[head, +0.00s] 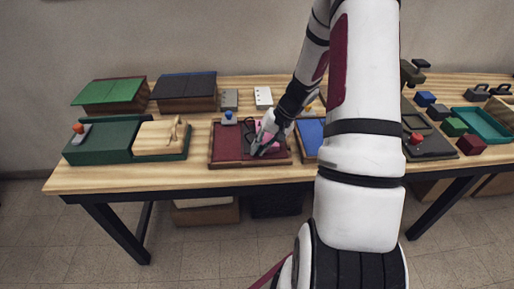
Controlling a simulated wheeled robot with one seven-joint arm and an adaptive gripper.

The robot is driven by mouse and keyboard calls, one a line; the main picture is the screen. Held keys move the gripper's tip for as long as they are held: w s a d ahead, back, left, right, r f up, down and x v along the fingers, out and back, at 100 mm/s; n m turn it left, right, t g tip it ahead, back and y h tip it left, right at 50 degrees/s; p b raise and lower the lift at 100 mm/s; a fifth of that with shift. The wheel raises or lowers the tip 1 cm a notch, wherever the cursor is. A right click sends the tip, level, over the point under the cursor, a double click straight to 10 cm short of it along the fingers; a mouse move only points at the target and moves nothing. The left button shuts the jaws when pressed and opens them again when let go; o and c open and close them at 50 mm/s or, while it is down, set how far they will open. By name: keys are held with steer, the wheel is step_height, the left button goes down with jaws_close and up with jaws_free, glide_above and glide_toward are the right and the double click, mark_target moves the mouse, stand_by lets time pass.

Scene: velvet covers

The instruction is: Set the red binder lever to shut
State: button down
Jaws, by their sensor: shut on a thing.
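A dark red, shallow tray-like unit (228,141), which looks like the red binder, lies near the table's front edge, left of my arm. A small blue knob (228,116) on a grey base is at its back left corner; it may be the lever, but its setting is too small to tell. My gripper (260,149) is low over the unit's right half, to the right of and in front of the knob. It is shut on a pink thing (272,149), mostly hidden by the fingers. My arm covers part of the area to the right.
On the left are a green tray (92,145) with an orange knob and a pale wooden block (158,140). A blue panel (311,132) sits close to the right, partly behind my arm. A dark unit with a red knob (416,139) and several blocks are farther right.

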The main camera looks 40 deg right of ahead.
steer(key=shift+s+f+t+y+b, duration=0.1)
steer(key=shift+f+t+y+b, duration=0.1)
steer(key=shift+t+y+b, duration=0.35)
steer(key=c, duration=1.5)
jaws_free()
steer(key=shift+d, duration=0.1)
steer(key=shift+c, duration=0.2)
steer(key=shift+r+g+p, duration=0.15)
steer(key=shift+g+p, duration=0.1)
steer(key=shift+p, duration=0.1)
